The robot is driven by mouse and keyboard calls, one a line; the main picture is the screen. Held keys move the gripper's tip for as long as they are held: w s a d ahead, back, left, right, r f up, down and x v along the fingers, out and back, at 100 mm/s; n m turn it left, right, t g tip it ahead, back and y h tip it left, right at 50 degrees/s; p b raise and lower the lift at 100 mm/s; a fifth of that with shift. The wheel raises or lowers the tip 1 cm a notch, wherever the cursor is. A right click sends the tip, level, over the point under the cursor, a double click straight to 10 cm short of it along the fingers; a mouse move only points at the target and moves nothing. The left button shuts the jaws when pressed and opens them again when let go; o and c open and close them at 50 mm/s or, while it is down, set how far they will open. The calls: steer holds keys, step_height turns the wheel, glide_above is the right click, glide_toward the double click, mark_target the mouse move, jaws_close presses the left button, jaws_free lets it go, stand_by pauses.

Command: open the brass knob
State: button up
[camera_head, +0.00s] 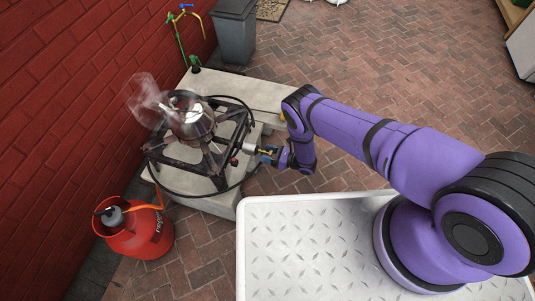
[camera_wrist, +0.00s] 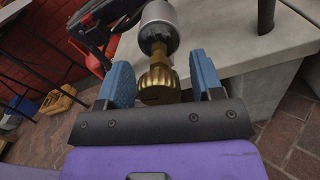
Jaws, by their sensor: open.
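The brass knob (camera_wrist: 158,84) is a ribbed, rounded brass piece on a brass stem below a silver cylinder (camera_wrist: 159,28), in the wrist view. My gripper (camera_wrist: 159,78) is open, with one blue finger on each side of the knob and a visible gap on both sides. In the head view my gripper (camera_head: 262,151) is at the right side of the burner stand (camera_head: 190,160), where the knob is too small and covered to make out clearly.
A steaming metal kettle (camera_head: 193,121) sits on the burner stand, which rests on a pale stone slab (camera_head: 262,94). A red gas bottle (camera_head: 146,232) stands at the lower left by the brick wall (camera_head: 80,90). A black hose loops around the stand. Brick paving (camera_head: 400,60) is open behind.

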steer(key=v, duration=1)
steer(key=shift+d, duration=0.4)
steer(key=shift+s, duration=0.1)
